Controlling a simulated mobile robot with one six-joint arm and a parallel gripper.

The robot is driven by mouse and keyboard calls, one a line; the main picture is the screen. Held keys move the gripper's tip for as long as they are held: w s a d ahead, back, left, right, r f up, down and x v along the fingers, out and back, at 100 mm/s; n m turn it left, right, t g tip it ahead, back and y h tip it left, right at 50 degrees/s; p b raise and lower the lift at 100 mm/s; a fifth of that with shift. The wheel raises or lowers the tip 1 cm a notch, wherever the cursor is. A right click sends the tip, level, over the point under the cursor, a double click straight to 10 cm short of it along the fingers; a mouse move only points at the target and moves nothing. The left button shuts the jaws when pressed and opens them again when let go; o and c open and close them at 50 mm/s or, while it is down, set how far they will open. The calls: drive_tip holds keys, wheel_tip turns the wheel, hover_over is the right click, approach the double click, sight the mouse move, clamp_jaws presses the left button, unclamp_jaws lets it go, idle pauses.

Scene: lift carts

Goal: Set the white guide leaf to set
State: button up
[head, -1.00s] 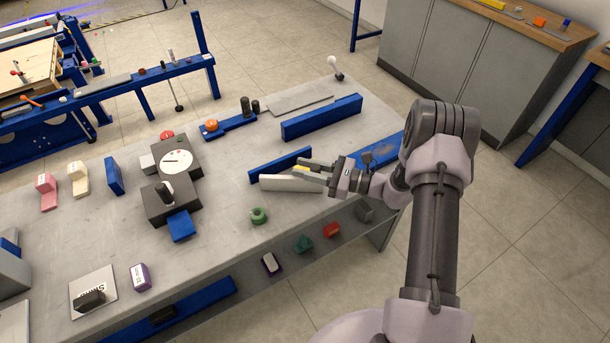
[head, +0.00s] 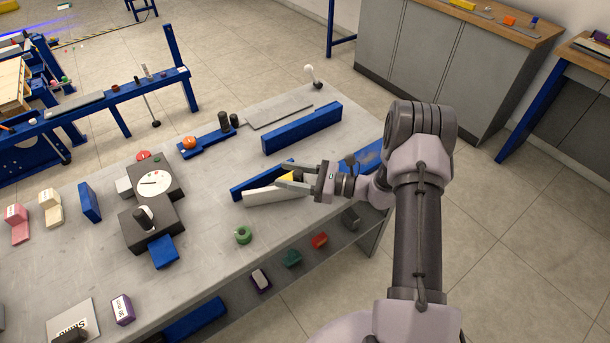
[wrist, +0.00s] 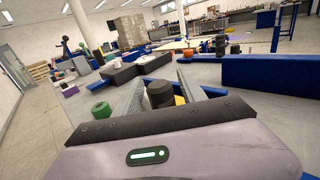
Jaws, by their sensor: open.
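The white guide leaf (head: 270,196) is a long white bar on the grey bench, in front of a low blue rail (head: 252,182). It lies at a slight angle to the rail, with the gap widening to the right. My gripper (head: 282,176) is open at the leaf's right half, with a yellow part (head: 288,177) showing between its fingers. In the wrist view a dark round knob (wrist: 159,95) stands between the spread fingers. The fingers partly hide the leaf's right end, and I cannot tell whether they touch it. I see no readable set mark.
A longer blue rail (head: 302,128) stands behind. A dark box with a white dial (head: 154,184) and a black-knobbed box (head: 148,222) are to the left. Bench around the ring is clear.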

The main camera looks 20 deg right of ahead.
drive_tip(key=p+v, duration=0.3)
drive_tip(key=v, duration=1.3)
drive_tip(key=shift+s+d, duration=0.25)
drive_tip(key=shift+d, duration=0.05)
